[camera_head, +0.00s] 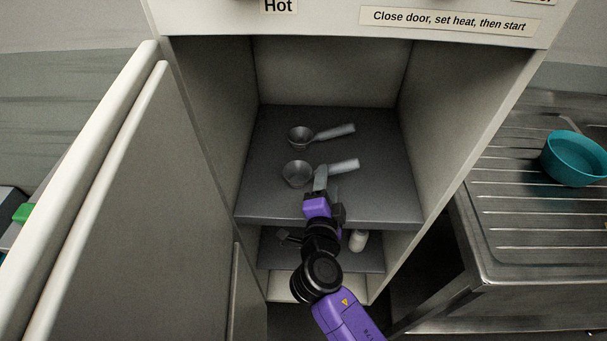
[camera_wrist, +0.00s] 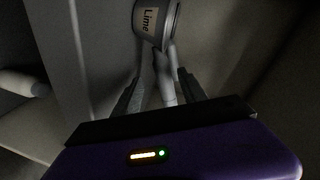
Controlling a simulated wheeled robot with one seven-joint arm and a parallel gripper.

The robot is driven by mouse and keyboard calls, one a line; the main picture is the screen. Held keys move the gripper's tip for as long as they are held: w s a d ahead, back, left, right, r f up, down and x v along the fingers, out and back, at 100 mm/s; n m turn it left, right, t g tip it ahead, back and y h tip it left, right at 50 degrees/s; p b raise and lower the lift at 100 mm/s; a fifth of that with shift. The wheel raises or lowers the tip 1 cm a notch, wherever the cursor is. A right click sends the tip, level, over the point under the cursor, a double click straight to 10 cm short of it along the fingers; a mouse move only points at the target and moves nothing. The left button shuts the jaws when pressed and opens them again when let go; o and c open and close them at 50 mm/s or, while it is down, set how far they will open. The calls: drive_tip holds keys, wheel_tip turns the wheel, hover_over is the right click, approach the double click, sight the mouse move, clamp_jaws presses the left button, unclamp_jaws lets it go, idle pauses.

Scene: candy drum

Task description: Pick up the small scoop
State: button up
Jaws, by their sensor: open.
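Two grey scoops lie on the cabinet's upper shelf (camera_head: 375,200), handles pointing right in the head view. The back scoop (camera_head: 300,136) looks slightly smaller than the front scoop (camera_head: 297,174), but it is also farther away. My gripper (camera_head: 321,180) is at the front scoop, by the join of bowl and handle. In the wrist view, a scoop with a "Lime" label (camera_wrist: 152,20) is ahead, and its handle runs between the open fingers (camera_wrist: 160,78). Whether the fingers touch the handle cannot be told. My gripper hides part of the front scoop's handle.
Cabinet walls (camera_head: 460,100) stand close on both sides of the shelf, and an open door (camera_head: 120,200) is at left. A white container (camera_head: 358,240) is on the lower shelf. A teal bowl (camera_head: 574,160) sits on the metal drainboard (camera_head: 500,190) at right.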

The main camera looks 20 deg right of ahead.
drive_tip(key=x, duration=0.1)
drive_tip(key=p+x, duration=0.1)
drive_tip(key=x, duration=0.1)
drive_tip(key=shift+w+d+r, duration=0.1)
drive_tip(key=shift+w+r, duration=0.2)
drive_tip(key=shift+w+d+f+p, duration=0.15)
drive_tip(key=shift+w+p, duration=0.15)
drive_tip(key=shift+w, duration=0.05)
clamp_jaws()
